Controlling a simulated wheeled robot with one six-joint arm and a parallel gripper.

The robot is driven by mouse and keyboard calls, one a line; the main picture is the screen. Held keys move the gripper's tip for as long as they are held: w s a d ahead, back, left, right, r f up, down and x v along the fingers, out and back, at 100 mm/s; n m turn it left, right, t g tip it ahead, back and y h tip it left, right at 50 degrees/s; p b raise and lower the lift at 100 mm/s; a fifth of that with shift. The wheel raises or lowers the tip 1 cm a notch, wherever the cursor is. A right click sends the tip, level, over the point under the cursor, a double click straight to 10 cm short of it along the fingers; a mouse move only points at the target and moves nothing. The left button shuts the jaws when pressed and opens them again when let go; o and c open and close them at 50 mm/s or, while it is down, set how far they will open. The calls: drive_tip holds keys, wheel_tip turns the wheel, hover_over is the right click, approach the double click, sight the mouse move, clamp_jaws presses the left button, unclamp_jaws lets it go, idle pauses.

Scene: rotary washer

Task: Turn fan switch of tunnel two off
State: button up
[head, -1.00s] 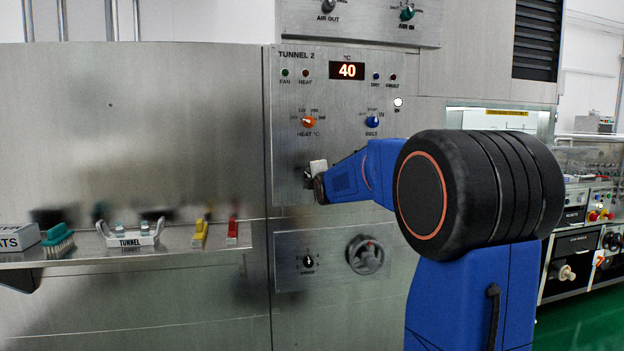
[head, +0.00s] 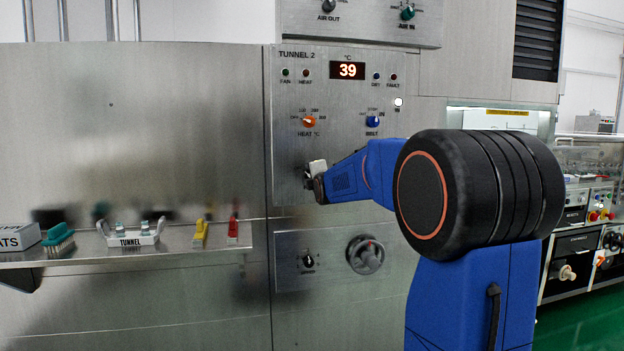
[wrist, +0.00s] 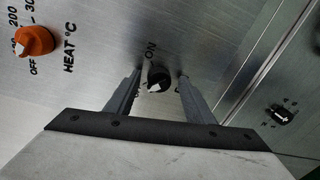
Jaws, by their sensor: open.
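The Tunnel 2 panel (head: 325,135) is on the steel wall in the head view. In the wrist view a small black rotary switch (wrist: 158,79) with a white pointer sits below a printed "ON"; other lettering is partly hidden by a finger. My gripper (wrist: 159,76) is open, with one finger on each side of this switch; I cannot tell whether they touch it. In the head view my gripper (head: 312,181) is at the panel's lower left and largely hides the switch. The FAN lamp (head: 285,72) looks dark green.
The orange HEAT knob (head: 309,121) is above my gripper and the blue BELT knob (head: 373,121) is above right. A lower panel has a small black switch (head: 308,261) and a handwheel (head: 365,254). A shelf (head: 190,249) with brushes juts out at left.

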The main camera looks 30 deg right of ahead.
drive_tip(key=v, duration=1.7)
drive_tip(key=shift+s, duration=0.2)
drive_tip(key=shift+a, duration=0.15)
drive_tip(key=s+a+f+m+g+y, duration=0.1)
drive_tip(key=s+a+f+m+g, duration=0.3)
drive_tip(key=s+f, duration=0.6)
drive_tip(key=s+a+f+m+g+y, duration=0.2)
drive_tip(key=s+a+f+m+g, duration=0.2)
drive_tip(key=s, duration=1)
drive_tip(key=s+a+f+m+g+y, duration=0.1)
drive_tip(key=s+a+f+m+g, duration=0.2)
drive_tip(key=s+a+f+m, duration=0.6)
wheel_tip(320, 180, down, 7)
drive_tip(key=s, duration=0.2)
drive_tip(key=shift+s+a+r+g+y, duration=0.15)
drive_tip(key=shift+s+a+g+y, duration=0.05)
drive_tip(key=shift+s+g+y, duration=0.2)
